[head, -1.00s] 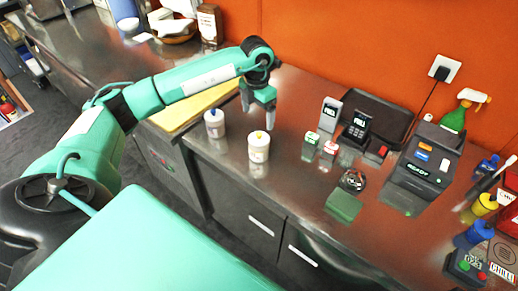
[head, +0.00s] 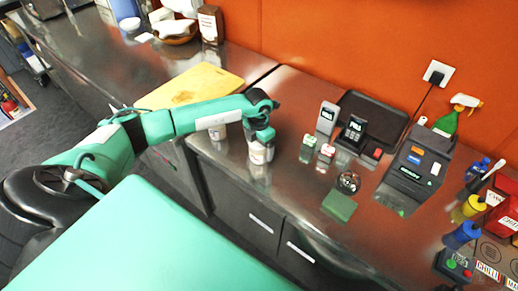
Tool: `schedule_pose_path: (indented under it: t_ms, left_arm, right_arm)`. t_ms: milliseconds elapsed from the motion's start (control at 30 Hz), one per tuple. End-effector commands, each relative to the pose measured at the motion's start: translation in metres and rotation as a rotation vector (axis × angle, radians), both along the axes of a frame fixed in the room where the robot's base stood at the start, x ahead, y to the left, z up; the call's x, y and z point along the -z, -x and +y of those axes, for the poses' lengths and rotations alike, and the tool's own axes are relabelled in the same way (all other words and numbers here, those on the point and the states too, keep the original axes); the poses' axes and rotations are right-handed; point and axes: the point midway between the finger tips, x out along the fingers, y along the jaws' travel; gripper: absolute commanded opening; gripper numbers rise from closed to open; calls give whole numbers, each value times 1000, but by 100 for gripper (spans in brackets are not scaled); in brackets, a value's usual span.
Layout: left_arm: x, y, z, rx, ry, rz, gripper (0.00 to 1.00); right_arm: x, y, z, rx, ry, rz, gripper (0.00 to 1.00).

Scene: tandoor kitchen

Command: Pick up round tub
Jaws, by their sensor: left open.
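A white round tub (head: 257,155) stands upright on the steel counter near its front edge. My left gripper (head: 261,141) points down over it, open, with its fingers at the tub's upper part. The gripper hides the tub's top, and I cannot tell whether the fingers touch it. A second white tub (head: 217,132) stands to the left, partly covered by my left arm. My right gripper is not in view.
Small red and green boxes (head: 326,152), a card reader (head: 352,132), a black tray (head: 372,120) and a dark till machine (head: 416,160) stand to the right. A wooden cutting board (head: 205,84) lies behind my arm. Counter between tub and boxes is clear.

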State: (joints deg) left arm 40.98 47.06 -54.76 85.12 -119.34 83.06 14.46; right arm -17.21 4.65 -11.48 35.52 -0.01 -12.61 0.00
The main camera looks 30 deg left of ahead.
Motion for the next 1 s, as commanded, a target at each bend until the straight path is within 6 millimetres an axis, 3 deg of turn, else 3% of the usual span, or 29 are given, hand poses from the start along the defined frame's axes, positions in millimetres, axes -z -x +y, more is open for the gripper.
schedule_pose_path:
  t_ms: [233, 533, 833, 1000]
  left_arm:
    - [2, 0, 0, 1, 0, -1, 89]
    - [1, -1, 0, 0, 1, -2, 33]
    - [-2, -1, 0, 0, 0, -3, 33]
    - [-16, -2, 0, 0, 1, -7, 33]
  right_arm:
    - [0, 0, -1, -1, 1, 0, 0]
    - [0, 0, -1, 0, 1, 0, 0]
    - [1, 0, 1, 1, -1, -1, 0]
    - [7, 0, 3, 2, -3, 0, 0]
